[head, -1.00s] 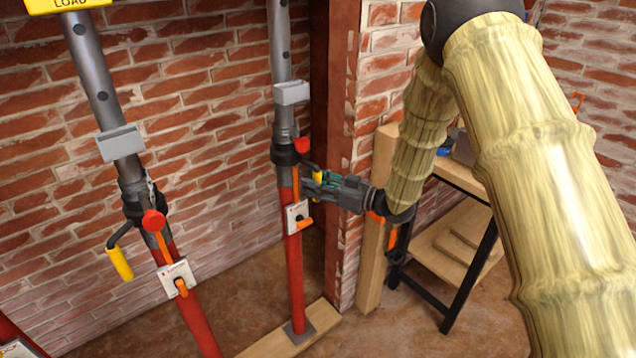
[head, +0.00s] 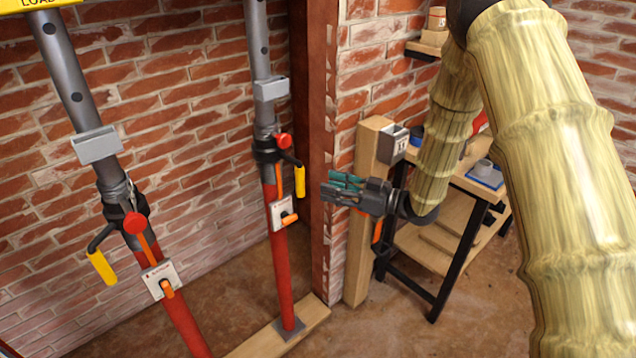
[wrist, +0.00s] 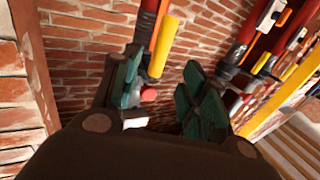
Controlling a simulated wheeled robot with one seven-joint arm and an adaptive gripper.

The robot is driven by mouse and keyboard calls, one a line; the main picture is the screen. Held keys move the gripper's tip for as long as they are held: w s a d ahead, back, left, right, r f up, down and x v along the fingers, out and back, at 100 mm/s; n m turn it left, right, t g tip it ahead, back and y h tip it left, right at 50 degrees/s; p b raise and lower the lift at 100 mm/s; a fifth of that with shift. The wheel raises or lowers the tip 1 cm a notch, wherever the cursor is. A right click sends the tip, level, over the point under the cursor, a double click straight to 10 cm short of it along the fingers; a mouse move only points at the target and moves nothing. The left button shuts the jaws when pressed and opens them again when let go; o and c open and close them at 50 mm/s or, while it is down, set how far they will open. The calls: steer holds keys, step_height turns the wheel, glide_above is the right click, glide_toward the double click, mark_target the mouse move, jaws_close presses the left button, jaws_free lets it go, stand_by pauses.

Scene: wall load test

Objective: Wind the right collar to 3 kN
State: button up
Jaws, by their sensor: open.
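The right prop is a grey tube over a red tube (head: 280,262), upright against the brick wall. Its black collar (head: 266,150) carries a red knob (head: 283,140) and a crank with a yellow handle (head: 300,181) hanging on the right side. A white plate with an orange lever (head: 288,217) sits below it. My gripper (head: 330,188) is open and empty, right of the yellow handle and apart from it in the head view. In the wrist view the yellow handle (wrist: 163,47) shows beyond the open teal fingers (wrist: 165,98). Any load reading is too small to tell.
The left prop (head: 180,325) has its own collar and yellow crank handle (head: 102,267). A brick pier and wooden post (head: 362,240) stand close behind my gripper. A workbench (head: 470,185) is at the right. A wooden sole board (head: 265,338) lies under the props.

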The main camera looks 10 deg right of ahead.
steer(key=shift+v, duration=1.15)
steer(key=s+d+f+m+h, duration=0.25)
steer(key=s+f+h, duration=0.2)
steer(key=f, duration=0.55)
steer(key=s+d+f+m+h, duration=0.1)
steer(key=s+f+m+h, duration=0.25)
steer(key=s+f, duration=0.4)
steer(key=s+d+f+m+h, duration=0.1)
steer(key=s+f+m+h, duration=0.25)
steer(key=f, duration=0.85)
steer(key=s+d+f+m+g+h, duration=0.1)
steer(key=s+f+g, duration=0.1)
steer(key=s, duration=0.7)
steer(key=s+d+f+m+g+h, duration=0.1)
steer(key=s+d+f+g+h, duration=0.1)
steer(key=s, duration=0.8)
steer(key=s+d+f+m+g+h, duration=0.1)
steer(key=s+f+g, duration=0.3)
steer(key=s, duration=0.6)
steer(key=shift+s+d, duration=0.2)
steer(key=shift+d, duration=0.1)
steer(key=shift+f, duration=0.1)
